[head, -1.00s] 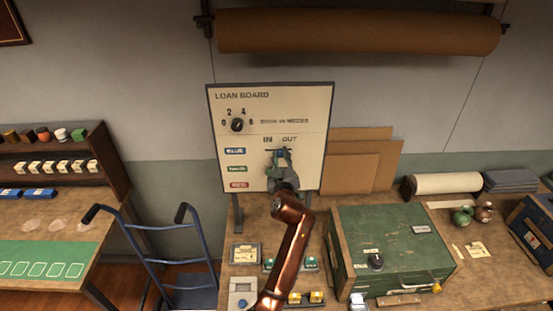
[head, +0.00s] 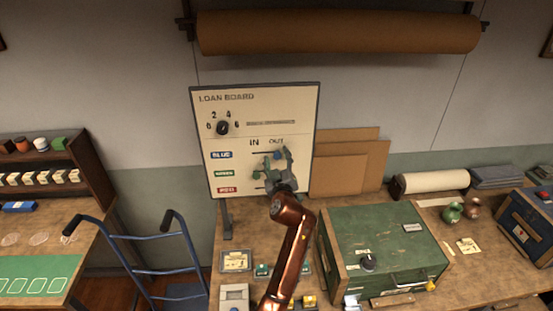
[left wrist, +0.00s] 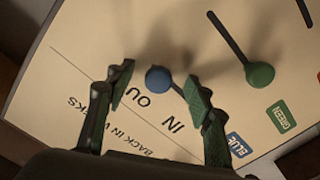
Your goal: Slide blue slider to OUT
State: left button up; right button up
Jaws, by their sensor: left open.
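The blue slider's round knob (head: 278,155) is on the loan board (head: 305,125), under the OUT label at the right part of its slot. In the left wrist view the blue knob (left wrist: 158,79) is beside the OUT lettering, with IN further off. My left gripper (head: 277,159) is at the board with its fingers spread on either side of the knob. In the left wrist view the open fingers (left wrist: 158,74) show a gap on both sides of the knob. The green knob (left wrist: 260,74) is nearer the GREEN label. My right gripper is not in view.
A dial (head: 222,128) is at the board's upper left. A green box (head: 385,245) stands on the bench at right, with brown cardboard sheets (head: 345,165) behind it. Small cards and trays (head: 236,261) lie below the board. A blue hand truck (head: 135,240) stands at left.

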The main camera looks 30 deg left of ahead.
pick_arm(q)
jog(key=shift+s+d, duration=0.1)
dwell(0.4)
jog(key=v, duration=0.9)
jog(key=shift+f, duration=0.15)
dwell(0.4)
jog(key=shift+d, duration=0.15)
jog(key=x, duration=0.8)
jog(key=shift+w+a, duration=0.2)
jog(key=shift+w, duration=0.05)
jog(key=shift+d, duration=0.1)
